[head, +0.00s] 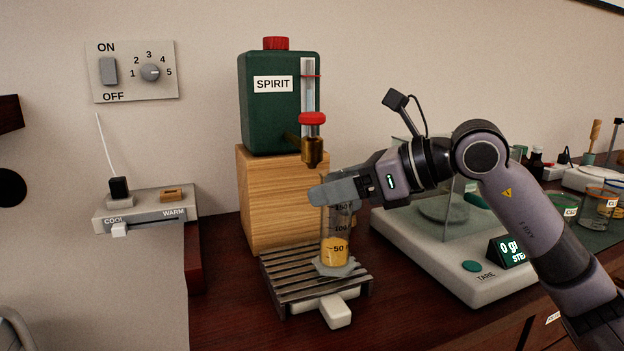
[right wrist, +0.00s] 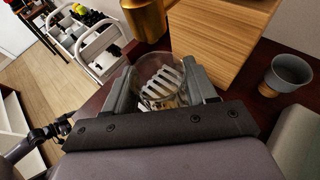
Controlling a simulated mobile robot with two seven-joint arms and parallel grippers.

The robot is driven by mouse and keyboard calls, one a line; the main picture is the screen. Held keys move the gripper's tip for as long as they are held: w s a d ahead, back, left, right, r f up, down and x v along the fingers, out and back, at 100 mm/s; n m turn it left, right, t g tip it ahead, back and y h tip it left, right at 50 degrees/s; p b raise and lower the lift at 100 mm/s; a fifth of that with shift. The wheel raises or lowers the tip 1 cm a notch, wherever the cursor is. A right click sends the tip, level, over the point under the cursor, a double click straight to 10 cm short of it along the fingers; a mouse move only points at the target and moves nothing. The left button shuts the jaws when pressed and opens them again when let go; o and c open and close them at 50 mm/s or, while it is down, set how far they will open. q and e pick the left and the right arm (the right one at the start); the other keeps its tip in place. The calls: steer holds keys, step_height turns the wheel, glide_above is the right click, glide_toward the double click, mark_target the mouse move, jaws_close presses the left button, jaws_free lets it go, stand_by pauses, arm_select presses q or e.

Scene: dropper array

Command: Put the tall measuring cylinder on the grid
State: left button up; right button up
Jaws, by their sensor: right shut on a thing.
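The tall measuring cylinder (head: 336,232) is clear glass with marks and yellow liquid near its 50 mark. It is upright over the slatted metal grid (head: 283,281), under the brass spout. Whether its foot touches the slats I cannot tell. My right gripper (head: 335,193) is shut on the cylinder near its top and hides part of the rim. In the right wrist view the round glass mouth (right wrist: 160,76) sits between the two fingers, and slats show through it. My left gripper is not clearly in view.
The green SPIRIT tank (head: 266,118) stands on a wooden block (head: 257,215) behind the grid, its brass spout (head: 312,152) close above my gripper. A white lever (head: 336,311) sticks out in front of the grid. A balance (head: 462,278) stands to the right.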

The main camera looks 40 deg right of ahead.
steer(key=x, duration=0.2)
steer(key=p+x, duration=0.1)
steer(key=shift+w+a+r+p, duration=0.25)
steer(key=shift+w+a+p, duration=0.05)
steer(key=shift+w, duration=0.1)
steer(key=shift+f, duration=0.2)
steer(key=o, duration=1.4)
steer(key=shift+r, duration=0.1)
